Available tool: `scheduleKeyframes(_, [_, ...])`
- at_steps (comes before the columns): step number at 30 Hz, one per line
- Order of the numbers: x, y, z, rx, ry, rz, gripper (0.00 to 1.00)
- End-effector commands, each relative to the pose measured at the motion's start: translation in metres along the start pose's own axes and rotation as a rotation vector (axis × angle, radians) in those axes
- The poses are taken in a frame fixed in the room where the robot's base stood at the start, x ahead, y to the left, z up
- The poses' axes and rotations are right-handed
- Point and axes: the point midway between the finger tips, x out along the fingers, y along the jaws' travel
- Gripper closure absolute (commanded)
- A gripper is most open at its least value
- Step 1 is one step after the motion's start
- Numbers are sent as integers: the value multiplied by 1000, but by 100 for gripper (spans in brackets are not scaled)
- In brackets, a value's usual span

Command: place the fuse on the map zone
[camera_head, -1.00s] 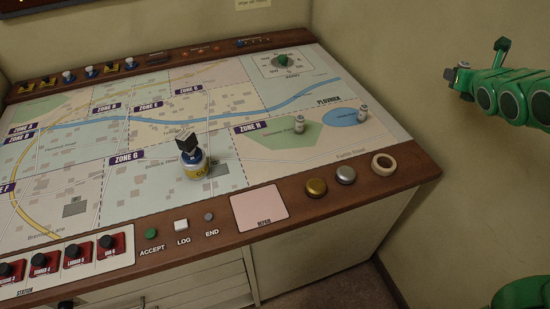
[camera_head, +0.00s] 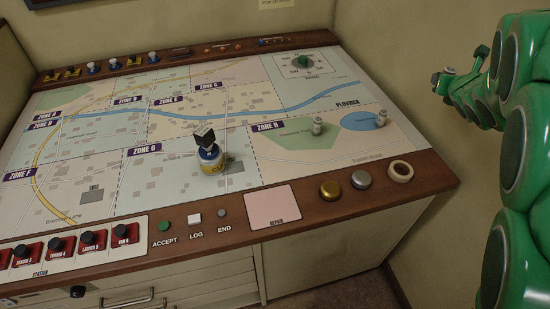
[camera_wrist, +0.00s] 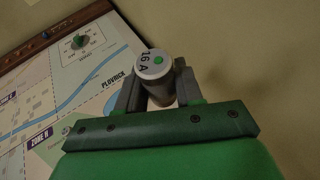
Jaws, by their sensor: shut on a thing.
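My gripper (camera_wrist: 157,96) is shut on a fuse (camera_wrist: 152,67), a pale cylinder whose end cap reads "16 A" and has a green dot. In the head view my gripper (camera_head: 442,77) is at the right, in front of the wall and beyond the console's right edge; the fuse looks tiny there. The map (camera_head: 240,104) covers the console top and is divided into labelled zones, among them Zone H (camera_head: 272,127) and Zone G (camera_head: 144,149).
The wall is close on the right.

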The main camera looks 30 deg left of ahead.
Motion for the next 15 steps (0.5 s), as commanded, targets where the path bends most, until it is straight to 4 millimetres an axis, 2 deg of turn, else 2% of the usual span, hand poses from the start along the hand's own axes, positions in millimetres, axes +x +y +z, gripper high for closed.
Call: scheduleKeyframes(15, [25, 61, -2, -1, -1, -14, 96])
